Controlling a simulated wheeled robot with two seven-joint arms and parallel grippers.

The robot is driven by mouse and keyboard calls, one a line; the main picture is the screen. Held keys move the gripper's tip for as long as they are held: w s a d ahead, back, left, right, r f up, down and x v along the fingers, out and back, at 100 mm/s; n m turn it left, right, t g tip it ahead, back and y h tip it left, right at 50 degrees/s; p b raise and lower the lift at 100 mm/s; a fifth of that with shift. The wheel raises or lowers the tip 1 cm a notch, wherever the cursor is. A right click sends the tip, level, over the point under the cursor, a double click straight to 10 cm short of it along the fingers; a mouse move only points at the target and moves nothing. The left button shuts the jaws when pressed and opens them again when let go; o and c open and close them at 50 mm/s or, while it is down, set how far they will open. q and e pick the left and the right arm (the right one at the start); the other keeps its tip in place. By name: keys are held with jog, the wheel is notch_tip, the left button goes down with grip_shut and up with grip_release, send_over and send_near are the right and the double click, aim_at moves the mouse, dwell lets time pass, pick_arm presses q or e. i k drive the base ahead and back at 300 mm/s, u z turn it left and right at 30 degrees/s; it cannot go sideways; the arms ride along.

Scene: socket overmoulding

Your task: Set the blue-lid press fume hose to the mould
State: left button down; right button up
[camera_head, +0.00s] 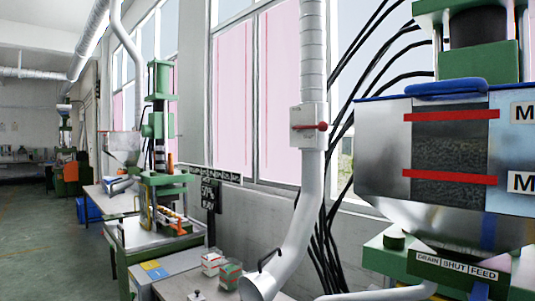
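The blue-lid press stands at the right, with a blue lid (450,90) on its metal hopper (385,150). Its green frame (490,62) is cut off by the picture edge. A pale grey fume hose (308,190) comes down beside the press, ribbed in its upper part. It bends toward the lower left and ends in an open mouth (258,288) with a black handle (270,259). The mouth hangs near the bottom edge, left of and apart from the press. The mould of this press is not visible. Neither of my grippers is in view.
A box with a red lever (308,126) sits on the hose. Black cables (325,245) hang between hose and press. Small containers (228,274) stand on a bench left of the hose mouth. Another green press (160,130) stands farther back. Open floor (50,245) lies at left.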

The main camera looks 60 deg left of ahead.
aim_at(263, 285)
jog(key=u, duration=1.8)
